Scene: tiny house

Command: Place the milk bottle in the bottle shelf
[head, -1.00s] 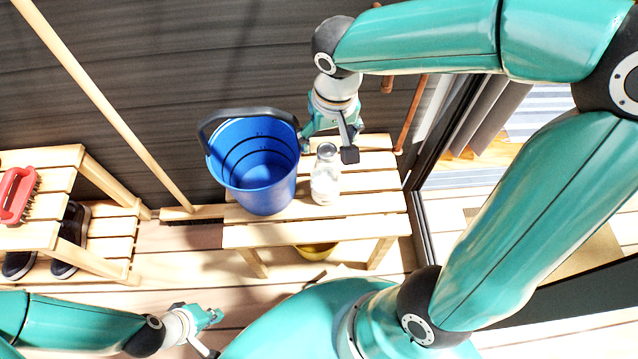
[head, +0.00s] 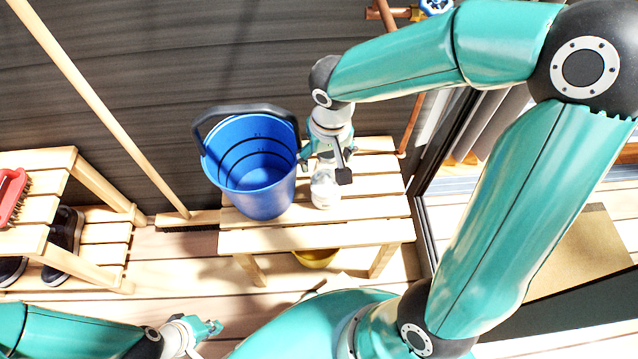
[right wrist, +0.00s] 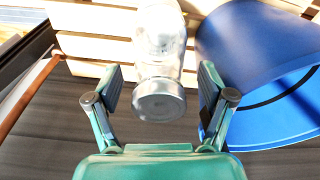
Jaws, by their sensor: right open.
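The milk bottle (head: 325,190) is clear with a grey cap. It stands on the slatted wooden bench, right of a blue bucket; its upper part is hidden behind my right gripper (head: 328,172) in the head view. In the right wrist view the bottle (right wrist: 160,45) lies between the two open fingers of my right gripper (right wrist: 158,95), with a gap on both sides. My left gripper (head: 205,340) is empty at the bottom left; its finger opening is unclear. I cannot make out a bottle shelf for certain.
The blue bucket (head: 258,190) stands close left of the bottle, near my right fingers. The bench (head: 320,236) has a yellow bowl (head: 315,257) beneath it. A wooden rack (head: 85,250) at left holds shoes and a red brush (head: 10,195). A broom (head: 110,120) leans on the wall.

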